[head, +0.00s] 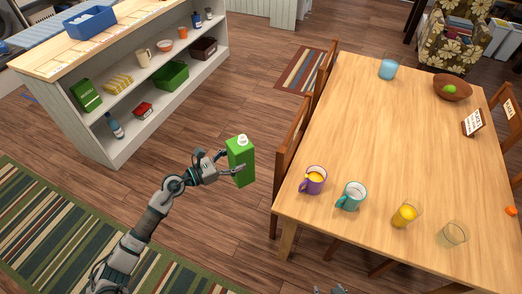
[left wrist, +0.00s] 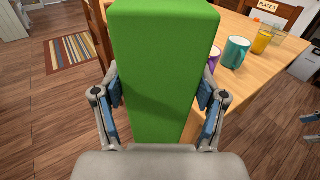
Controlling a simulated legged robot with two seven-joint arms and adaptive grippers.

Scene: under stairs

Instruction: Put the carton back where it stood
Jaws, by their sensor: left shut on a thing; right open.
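A green carton (head: 240,158) with a white cap is held upright in my left gripper (head: 232,163), above the wood floor between the shelf unit and the table. In the left wrist view the carton (left wrist: 163,70) fills the middle, with a blue-padded finger pressed on each side. My right gripper (head: 329,290) shows only as fingertips at the bottom edge of the head view, apart and empty. The wooden table (head: 345,130) holds a purple mug (head: 313,181) and a teal mug (head: 350,196), a glass of orange juice (head: 405,214) and an empty glass (head: 455,233).
A chair (head: 290,150) stands at the table's left side. A blue cup (head: 388,69), a bowl (head: 453,88) and a sign (head: 472,122) are farther back; the table's middle is clear. The white shelf unit (head: 122,150) at left holds boxes, a bottle and a green crate (head: 171,75).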

